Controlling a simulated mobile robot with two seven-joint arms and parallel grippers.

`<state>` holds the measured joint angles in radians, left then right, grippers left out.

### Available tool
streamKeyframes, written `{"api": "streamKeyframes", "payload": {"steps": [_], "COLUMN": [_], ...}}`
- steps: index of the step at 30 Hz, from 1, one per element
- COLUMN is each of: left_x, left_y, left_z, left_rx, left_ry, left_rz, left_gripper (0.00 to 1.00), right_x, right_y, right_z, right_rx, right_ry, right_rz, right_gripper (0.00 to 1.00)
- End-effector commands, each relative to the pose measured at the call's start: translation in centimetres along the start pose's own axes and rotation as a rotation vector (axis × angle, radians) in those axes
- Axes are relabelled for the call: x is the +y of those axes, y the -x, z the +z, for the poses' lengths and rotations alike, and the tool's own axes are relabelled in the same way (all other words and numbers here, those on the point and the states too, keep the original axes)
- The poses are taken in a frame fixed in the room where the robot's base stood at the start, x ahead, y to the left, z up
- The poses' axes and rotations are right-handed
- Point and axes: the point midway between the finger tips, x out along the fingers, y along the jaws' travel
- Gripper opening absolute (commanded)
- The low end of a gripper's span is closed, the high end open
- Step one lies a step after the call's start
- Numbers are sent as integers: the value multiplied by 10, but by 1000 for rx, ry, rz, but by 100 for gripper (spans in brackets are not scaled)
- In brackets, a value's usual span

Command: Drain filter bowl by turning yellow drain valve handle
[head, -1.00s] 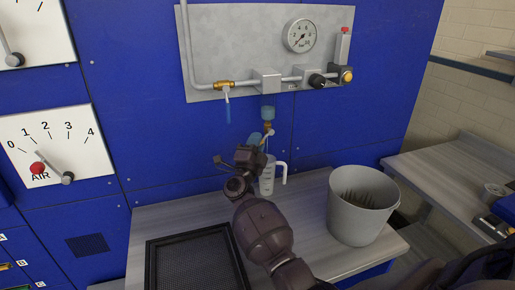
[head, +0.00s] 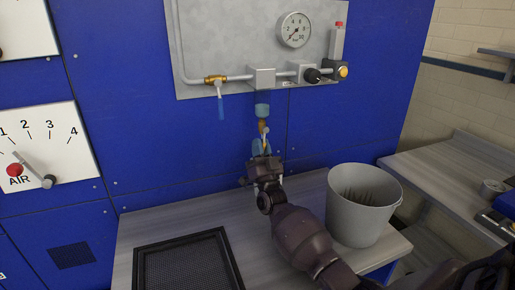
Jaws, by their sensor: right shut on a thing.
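The filter bowl (head: 263,110) is a small blue-tinted cup under the grey block on the wall panel. Below it hangs the brass drain valve (head: 262,124), with its small pale-yellow handle (head: 265,132) partly hidden at my fingers. My right gripper (head: 262,147), with light blue fingertips, is right below the valve and shut on the handle; the exact contact is small and hard to see. The clear measuring jug is hidden behind my right gripper and wrist. My left gripper is not in view.
A pressure gauge (head: 294,30), a brass valve with a blue lever (head: 220,100) and a black knob (head: 312,75) are on the panel (head: 235,35). A grey bucket (head: 362,225) stands on the bench right of my arm. A black mesh tray (head: 188,265) lies at left.

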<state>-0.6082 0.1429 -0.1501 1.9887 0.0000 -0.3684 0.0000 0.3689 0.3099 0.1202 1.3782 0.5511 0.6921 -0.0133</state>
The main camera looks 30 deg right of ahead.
Motion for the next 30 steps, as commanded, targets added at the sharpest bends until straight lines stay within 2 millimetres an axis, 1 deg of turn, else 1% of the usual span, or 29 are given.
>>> {"api": "streamKeyframes", "payload": {"steps": [5, 13, 20, 21, 23, 24, 25, 30], "left_x": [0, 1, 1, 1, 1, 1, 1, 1], "left_y": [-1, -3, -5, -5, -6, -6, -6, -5], "left_z": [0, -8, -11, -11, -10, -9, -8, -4], "left_rx": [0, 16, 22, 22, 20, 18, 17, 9], "left_ry": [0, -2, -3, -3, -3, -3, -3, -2], "left_rz": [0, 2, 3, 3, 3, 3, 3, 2], "left_gripper": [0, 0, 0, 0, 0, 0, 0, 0], "right_x": [3, 3, 3, 3, 3, 3, 3, 3], "right_y": [1, 0, 0, 0, 0, 0, 0, 0], "right_z": [0, 0, 0, -1, -1, -1, -1, -1], "right_rx": [-11, -13, -12, -12, -12, -12, -12, -11], "right_ry": [31, 40, 39, 39, 39, 39, 39, 39], "right_rz": [-30, -41, -40, -40, -40, -40, -40, -40], "right_gripper": [0, 0, 0, 21, 30, 37, 41, 41]}}
